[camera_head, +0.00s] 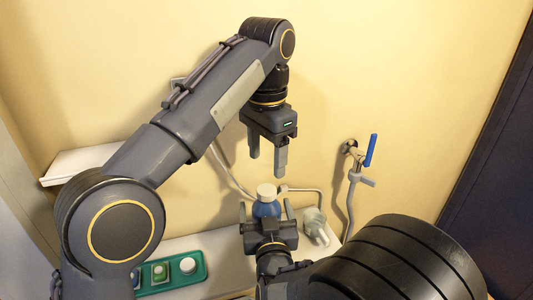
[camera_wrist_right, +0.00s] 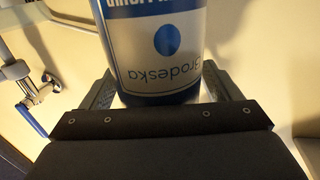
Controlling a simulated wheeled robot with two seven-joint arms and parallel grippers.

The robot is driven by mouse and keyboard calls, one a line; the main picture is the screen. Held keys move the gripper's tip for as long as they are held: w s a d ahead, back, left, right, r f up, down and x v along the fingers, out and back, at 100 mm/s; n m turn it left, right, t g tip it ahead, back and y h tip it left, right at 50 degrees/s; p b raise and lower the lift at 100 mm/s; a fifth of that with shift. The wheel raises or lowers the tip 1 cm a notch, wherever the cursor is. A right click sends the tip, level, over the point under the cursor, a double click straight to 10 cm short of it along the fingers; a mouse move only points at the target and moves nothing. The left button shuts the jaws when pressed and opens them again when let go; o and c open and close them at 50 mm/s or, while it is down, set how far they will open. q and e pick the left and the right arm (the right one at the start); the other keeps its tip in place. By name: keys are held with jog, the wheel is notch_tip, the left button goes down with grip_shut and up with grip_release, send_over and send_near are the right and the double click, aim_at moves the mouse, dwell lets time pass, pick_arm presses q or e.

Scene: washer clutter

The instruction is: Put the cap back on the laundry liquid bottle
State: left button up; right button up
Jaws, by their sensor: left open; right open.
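A blue bottle (camera_head: 266,209) with a white top (camera_head: 266,191) stands on the white surface; whether that top is a cap or the neck I cannot tell. My right gripper (camera_head: 266,214) is open, with one finger on each side of the bottle. In the right wrist view, the bottle (camera_wrist_right: 160,45) with a "Brodeska" label is between the fingers, with small gaps visible. My left gripper (camera_head: 267,160) is open and empty, pointing down above the bottle and apart from it.
A green tray (camera_head: 203,267) on the white surface (camera_head: 215,238) holds a small square item (camera_head: 159,271) and a round white item (camera_head: 188,265). A whitish object (camera_head: 315,224) stands right of the bottle. A blue-handled tap (camera_head: 370,150) and hoses are on the wall.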

pick_arm(q)
jog(key=shift+f+b, duration=0.7)
pick_arm(e)
jog(key=s, duration=0.7)
jog(key=shift+s+d, duration=0.35)
jog(key=shift+d, duration=0.1)
pick_arm(q)
jog(key=shift+s, duration=0.1)
pick_arm(e)
jog(key=shift+s, duration=0.1)
